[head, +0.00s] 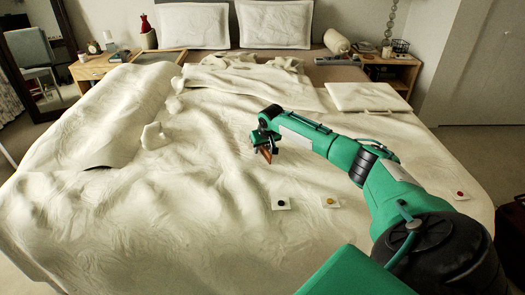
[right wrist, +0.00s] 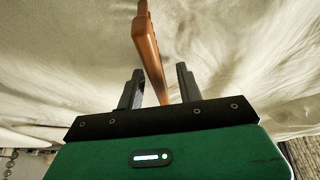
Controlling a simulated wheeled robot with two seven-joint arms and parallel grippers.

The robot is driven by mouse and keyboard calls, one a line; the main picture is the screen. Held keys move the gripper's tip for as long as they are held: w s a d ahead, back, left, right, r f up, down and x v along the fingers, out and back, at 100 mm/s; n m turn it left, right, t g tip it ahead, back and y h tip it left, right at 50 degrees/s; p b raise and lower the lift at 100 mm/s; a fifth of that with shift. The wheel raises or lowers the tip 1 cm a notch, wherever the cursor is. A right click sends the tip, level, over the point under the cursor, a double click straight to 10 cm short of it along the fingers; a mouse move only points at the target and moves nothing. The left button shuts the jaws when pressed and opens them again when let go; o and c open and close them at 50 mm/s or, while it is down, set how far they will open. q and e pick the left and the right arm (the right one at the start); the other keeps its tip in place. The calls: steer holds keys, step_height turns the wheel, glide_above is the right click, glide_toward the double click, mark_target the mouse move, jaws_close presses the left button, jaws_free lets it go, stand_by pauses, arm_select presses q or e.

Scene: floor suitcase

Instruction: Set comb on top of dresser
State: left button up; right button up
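The comb (head: 266,156) is brown-orange and shows just below my right gripper (head: 260,142), over the middle of the bed. In the right wrist view the comb (right wrist: 149,48) runs from near the palm up past the fingertips to the top edge. The fingers of my right gripper (right wrist: 161,78) stand apart on either side of it, with a gap beside the right finger. I cannot tell whether the comb touches the left finger or the bedding. My left gripper is not in view. No dresser is clearly seen.
The bed (head: 180,215) has rumpled white covers. Small white squares with dots (head: 281,203) lie near its front. Wooden nightstands stand at the back left (head: 93,68) and back right (head: 397,68), both with objects on top. A dark case (head: 512,235) is at the right edge.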

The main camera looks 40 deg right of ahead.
jaws_close()
